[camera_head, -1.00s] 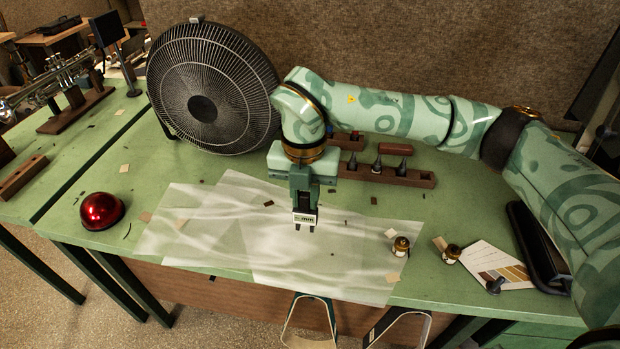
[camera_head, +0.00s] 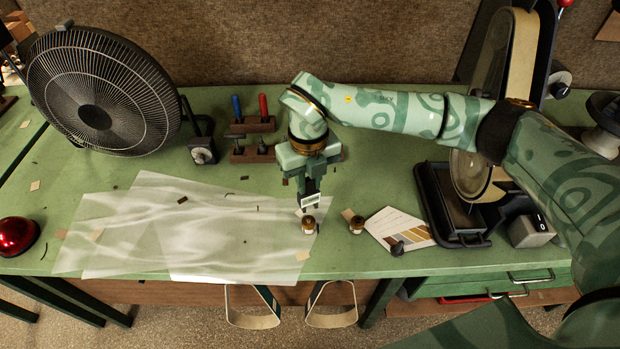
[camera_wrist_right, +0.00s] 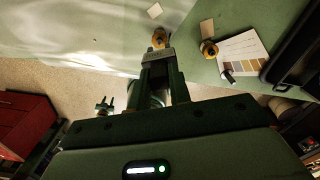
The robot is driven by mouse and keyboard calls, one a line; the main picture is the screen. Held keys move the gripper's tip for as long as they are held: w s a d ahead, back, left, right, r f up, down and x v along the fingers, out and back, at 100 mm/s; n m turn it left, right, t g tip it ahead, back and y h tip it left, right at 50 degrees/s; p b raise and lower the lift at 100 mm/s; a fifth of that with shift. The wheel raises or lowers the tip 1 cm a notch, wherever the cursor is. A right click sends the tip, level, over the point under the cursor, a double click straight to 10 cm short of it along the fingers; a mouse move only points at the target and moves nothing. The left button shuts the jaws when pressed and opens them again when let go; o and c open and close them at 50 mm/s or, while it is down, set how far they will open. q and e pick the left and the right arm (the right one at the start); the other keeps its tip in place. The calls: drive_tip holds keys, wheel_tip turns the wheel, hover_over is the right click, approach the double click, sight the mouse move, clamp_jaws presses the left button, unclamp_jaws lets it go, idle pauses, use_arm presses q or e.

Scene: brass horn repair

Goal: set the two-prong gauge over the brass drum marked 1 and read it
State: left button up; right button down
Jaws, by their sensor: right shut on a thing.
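Two small brass drums stand on the bench: a left one (camera_head: 309,226) at the edge of the translucent sheets and a right one (camera_head: 357,225) beside the colour card. I cannot read a number on either. My right gripper (camera_head: 308,188) is shut on the two-prong gauge (camera_head: 311,200), a small block with a pale face, held prongs down close above the left drum. I cannot tell whether the prongs touch it. The right wrist view shows the gauge (camera_wrist_right: 158,55) just short of the left drum (camera_wrist_right: 159,36), with the right drum (camera_wrist_right: 208,50) to the right. My left gripper is not in view.
Translucent sheets (camera_head: 200,235) cover the bench middle. A colour card (camera_head: 400,228) and a belt sander (camera_head: 480,150) are to the right. A fan (camera_head: 100,95), red dome (camera_head: 16,236) and tool racks (camera_head: 252,125) stand left and behind.

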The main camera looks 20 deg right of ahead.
sight(308, 197)
drive_tip(key=shift+f, duration=0.45)
wheel_tip(308, 197, down, 2)
drive_tip(key=shift+f+b, duration=0.1)
drive_tip(key=shift+b, duration=0.65)
drive_tip(key=shift+f, duration=0.35)
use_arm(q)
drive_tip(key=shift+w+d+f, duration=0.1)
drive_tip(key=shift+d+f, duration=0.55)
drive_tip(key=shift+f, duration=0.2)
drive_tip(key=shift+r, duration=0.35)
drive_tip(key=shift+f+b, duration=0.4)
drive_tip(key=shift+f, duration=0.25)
use_arm(e)
drive_tip(key=shift+f, duration=1.1)
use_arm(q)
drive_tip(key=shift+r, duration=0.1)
use_arm(e)
drive_tip(key=shift+r, duration=0.15)
